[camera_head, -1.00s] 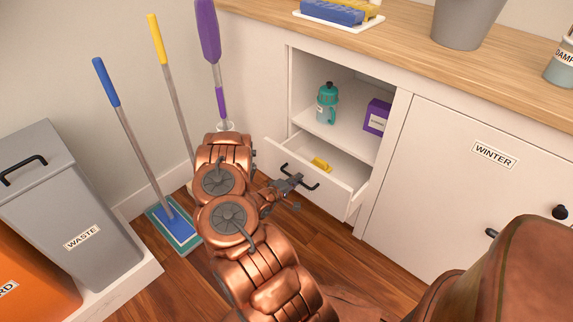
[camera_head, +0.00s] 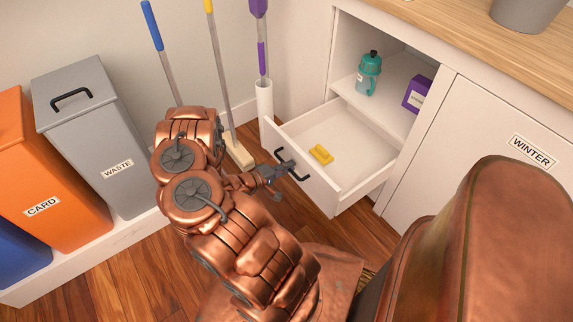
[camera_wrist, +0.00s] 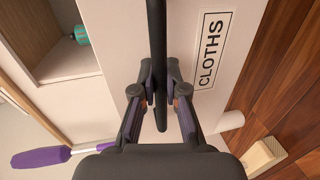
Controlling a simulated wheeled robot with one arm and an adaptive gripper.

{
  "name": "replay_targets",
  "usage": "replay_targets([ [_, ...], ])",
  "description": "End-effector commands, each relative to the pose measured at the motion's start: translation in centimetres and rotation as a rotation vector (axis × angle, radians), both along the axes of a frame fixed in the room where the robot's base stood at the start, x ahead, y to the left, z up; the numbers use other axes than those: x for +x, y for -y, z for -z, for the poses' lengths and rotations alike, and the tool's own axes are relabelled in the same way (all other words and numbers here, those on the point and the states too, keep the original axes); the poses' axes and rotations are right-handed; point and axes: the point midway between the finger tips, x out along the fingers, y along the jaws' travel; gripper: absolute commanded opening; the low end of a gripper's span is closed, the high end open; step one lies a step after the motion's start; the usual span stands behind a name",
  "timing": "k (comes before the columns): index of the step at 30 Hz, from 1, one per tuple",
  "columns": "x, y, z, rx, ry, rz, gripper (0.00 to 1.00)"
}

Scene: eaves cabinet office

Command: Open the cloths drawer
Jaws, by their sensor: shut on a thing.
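The cloths drawer (camera_head: 356,150) is pulled well out from the white cabinet, below an open shelf. A yellow item (camera_head: 321,154) lies on its floor. Its dark bar handle (camera_head: 292,165) is on the front panel. In the wrist view the handle (camera_wrist: 157,60) runs between my fingers, and the CLOTHS label (camera_wrist: 213,50) is beside it on the drawer front. My gripper (camera_head: 284,171) is shut on the handle; in the wrist view the fingertips (camera_wrist: 160,88) press it from both sides. My arm hides part of the floor in front.
A teal bottle (camera_head: 369,72) and a purple box (camera_head: 417,94) stand on the shelf above. The WINTER door (camera_head: 490,150) is shut at the right. Mops and a broom (camera_head: 239,150) lean at the left, near the grey WASTE bin (camera_head: 100,130) and orange CARD bin (camera_head: 45,170).

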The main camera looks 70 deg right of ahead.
Motion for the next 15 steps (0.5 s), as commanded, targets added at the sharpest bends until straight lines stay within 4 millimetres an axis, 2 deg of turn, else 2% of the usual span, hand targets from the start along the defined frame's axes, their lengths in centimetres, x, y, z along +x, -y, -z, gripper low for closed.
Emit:
replay_targets([
  [10,0.34,0.01,-0.03,-0.001,0.002,-0.007,0.0],
  [11,0.34,0.03,-0.03,-0.002,0.003,-0.006,0.15],
  [15,0.25,0.0,-0.03,-0.001,0.002,-0.005,0.29],
])
